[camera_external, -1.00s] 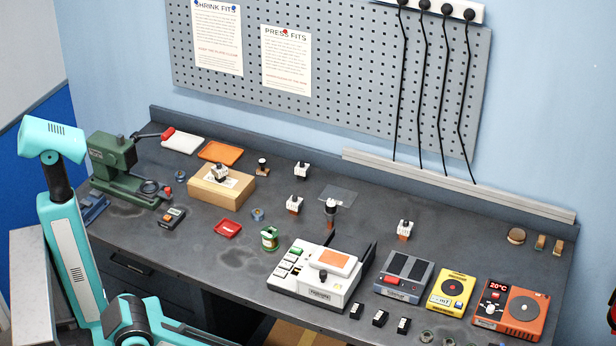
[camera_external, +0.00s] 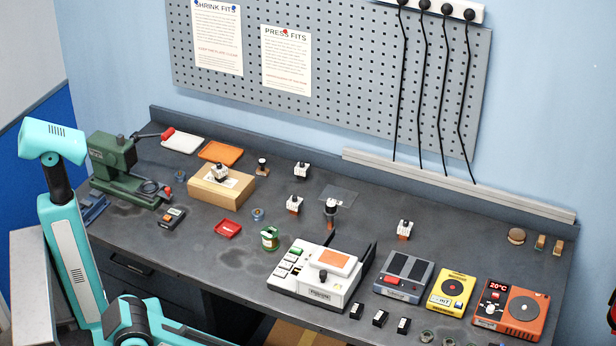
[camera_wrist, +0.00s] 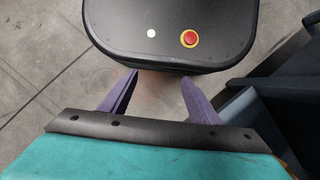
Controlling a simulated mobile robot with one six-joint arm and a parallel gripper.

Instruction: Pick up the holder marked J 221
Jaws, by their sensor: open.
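Several small holders with white blocks stand on the dark bench in the external view. One holder (camera_external: 302,170) is toward the back, one (camera_external: 294,204) is in front of it, and one (camera_external: 405,229) is farther right. Another holder (camera_external: 220,173) sits on a cardboard box (camera_external: 222,190). A taller piece (camera_external: 331,209) stands near the middle. Their markings are too small to read, so I cannot tell which is J 221. My gripper (camera_wrist: 158,92) shows in the wrist view, its two purple fingers apart and empty, away from the holders.
A white machine (camera_external: 318,280), a grey unit (camera_external: 404,274), a yellow unit (camera_external: 452,291) and an orange heater (camera_external: 510,308) line the bench front. A green press (camera_external: 112,160) stands at left. A red tray (camera_external: 228,228) lies mid-bench. Bare bench shows around the holders.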

